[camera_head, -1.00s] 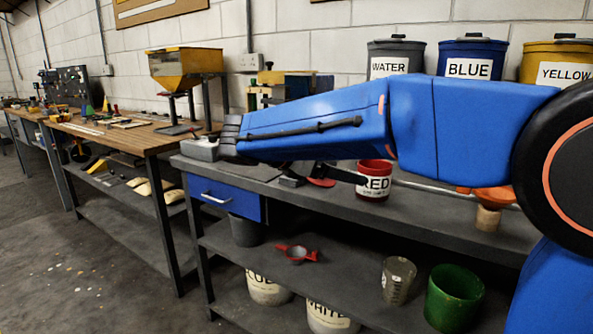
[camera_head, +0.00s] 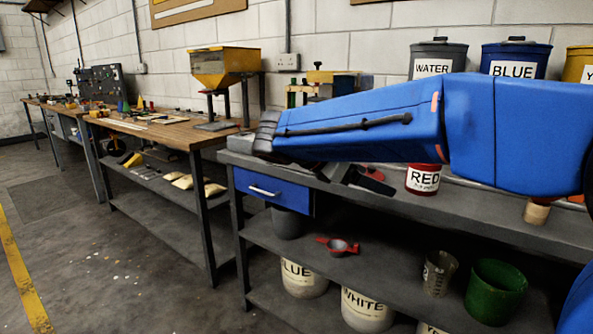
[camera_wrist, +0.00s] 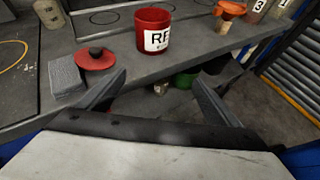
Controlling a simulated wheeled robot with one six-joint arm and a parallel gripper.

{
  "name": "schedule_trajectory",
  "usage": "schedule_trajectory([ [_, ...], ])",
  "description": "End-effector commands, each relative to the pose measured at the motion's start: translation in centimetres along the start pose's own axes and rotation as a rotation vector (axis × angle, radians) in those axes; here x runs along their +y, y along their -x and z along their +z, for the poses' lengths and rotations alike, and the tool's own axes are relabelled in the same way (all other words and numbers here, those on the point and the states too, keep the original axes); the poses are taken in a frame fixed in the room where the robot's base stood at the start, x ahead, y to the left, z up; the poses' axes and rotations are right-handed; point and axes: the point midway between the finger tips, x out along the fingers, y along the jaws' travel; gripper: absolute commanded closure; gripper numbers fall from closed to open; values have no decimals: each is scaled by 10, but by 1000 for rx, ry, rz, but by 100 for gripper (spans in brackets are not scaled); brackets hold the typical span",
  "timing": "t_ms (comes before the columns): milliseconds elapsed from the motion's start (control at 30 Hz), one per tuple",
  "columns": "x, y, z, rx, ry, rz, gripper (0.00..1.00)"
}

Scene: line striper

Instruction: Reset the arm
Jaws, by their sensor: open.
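My blue arm stretches across the head view from the right, above the grey workbench (camera_head: 480,221). My gripper shows in the wrist view (camera_wrist: 160,98), with its two dark fingers apart and nothing between them. Past the fingers, the red bucket labelled RED (camera_wrist: 153,32) stands on the bench top. A red lid (camera_wrist: 95,59) with a dark knob and a grey block (camera_wrist: 65,76) lie to its left. In the head view, the red bucket (camera_head: 423,178) shows just below my arm, its upper part hidden.
WATER (camera_head: 437,68) and BLUE (camera_head: 513,71) containers stand at the back wall. A yellow hopper (camera_head: 221,68) stands on the wooden table (camera_head: 160,136). The floor at left is clear.

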Motion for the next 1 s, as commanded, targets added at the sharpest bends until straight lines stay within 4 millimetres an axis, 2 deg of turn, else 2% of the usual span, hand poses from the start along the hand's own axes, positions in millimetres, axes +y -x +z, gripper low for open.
schedule_trajectory([
  [367,-57,-48,-5,165,-204,-56,15],
  [567,-116,-83,-21,325,-440,-130,15],
  [700,-160,-100,-40,443,-640,-201,15],
  [1000,-240,-116,-89,667,-1112,-381,15],
])
